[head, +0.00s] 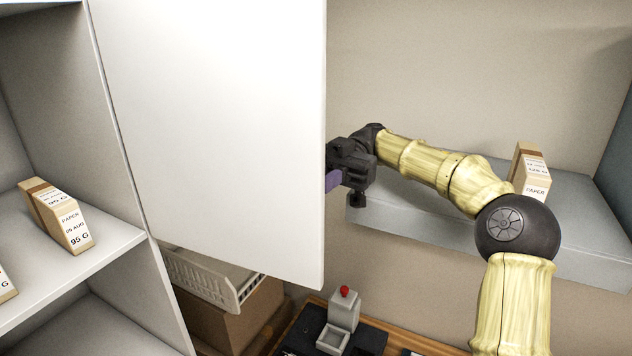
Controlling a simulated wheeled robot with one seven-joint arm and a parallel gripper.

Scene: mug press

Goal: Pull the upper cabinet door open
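The upper cabinet door (215,130) is a large plain white panel at the upper left of the head view. It stands swung out, and the inside of a cabinet with a shelf shows to its left. My gripper (335,180) is at the door's right edge, and its fingertips are partly hidden behind the door. I cannot tell whether it touches the door or whether the fingers are open or shut. No handle shows on the visible face.
A shelf with a paper box (62,215) is at left. A grey wall shelf (420,210) with another box (530,172) lies behind my arm. Below are a white basket (210,278), a cardboard box (235,318) and a grey device with a red knob (344,308).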

